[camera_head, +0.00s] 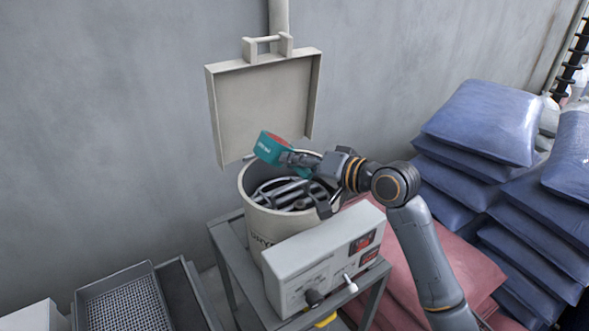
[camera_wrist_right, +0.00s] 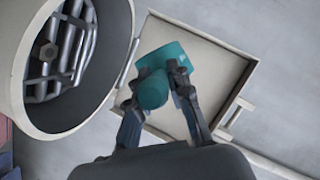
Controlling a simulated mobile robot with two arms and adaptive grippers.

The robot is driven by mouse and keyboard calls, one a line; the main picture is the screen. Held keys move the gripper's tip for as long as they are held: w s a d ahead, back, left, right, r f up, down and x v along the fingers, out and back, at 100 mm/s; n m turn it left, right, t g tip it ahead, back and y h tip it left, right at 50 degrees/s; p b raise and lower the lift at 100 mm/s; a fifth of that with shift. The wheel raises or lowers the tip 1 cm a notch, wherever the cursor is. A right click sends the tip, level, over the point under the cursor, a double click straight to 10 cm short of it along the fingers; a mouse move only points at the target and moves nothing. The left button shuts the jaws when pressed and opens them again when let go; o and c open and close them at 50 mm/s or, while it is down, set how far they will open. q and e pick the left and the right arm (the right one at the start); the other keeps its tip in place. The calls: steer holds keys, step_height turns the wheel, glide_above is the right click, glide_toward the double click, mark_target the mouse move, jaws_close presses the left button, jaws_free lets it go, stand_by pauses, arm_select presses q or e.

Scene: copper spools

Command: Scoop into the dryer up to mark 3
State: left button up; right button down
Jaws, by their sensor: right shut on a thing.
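The dryer (camera_head: 252,222) is a cream round bin on a grey stand, with its square lid (camera_head: 262,105) raised open against the wall. Dark grey bars (camera_head: 285,193) lie inside its mouth, and they also show in the wrist view (camera_wrist_right: 68,45). My right gripper (camera_head: 288,157) is shut on a teal scoop (camera_head: 268,148), held above the dryer's back rim in front of the lid. The scoop shows a red patch on top; I cannot tell whether it is material. The wrist view shows the fingers around the teal handle (camera_wrist_right: 152,90). No level marks can be read. My left gripper is out of view.
A control box (camera_head: 325,258) with knobs and red displays stands at the dryer's front. Pink sacks (camera_head: 455,255) and stacked blue sacks (camera_head: 485,125) fill the right side. A perforated grey tray (camera_head: 125,300) is at the lower left. The grey wall is close behind.

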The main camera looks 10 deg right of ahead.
arm_select(q)
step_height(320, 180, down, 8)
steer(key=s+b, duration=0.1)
steer(key=b, duration=0.5)
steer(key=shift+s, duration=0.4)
arm_select(e)
steer(key=w+d+f+m+t+y, duration=0.1)
steer(key=d+f+m+t+y, duration=0.2)
steer(key=m, duration=0.9)
steer(key=shift+w+d+f+m+y, duration=0.35)
steer(key=shift+d+f+m+y, duration=0.05)
steer(key=shift+f, duration=1.1)
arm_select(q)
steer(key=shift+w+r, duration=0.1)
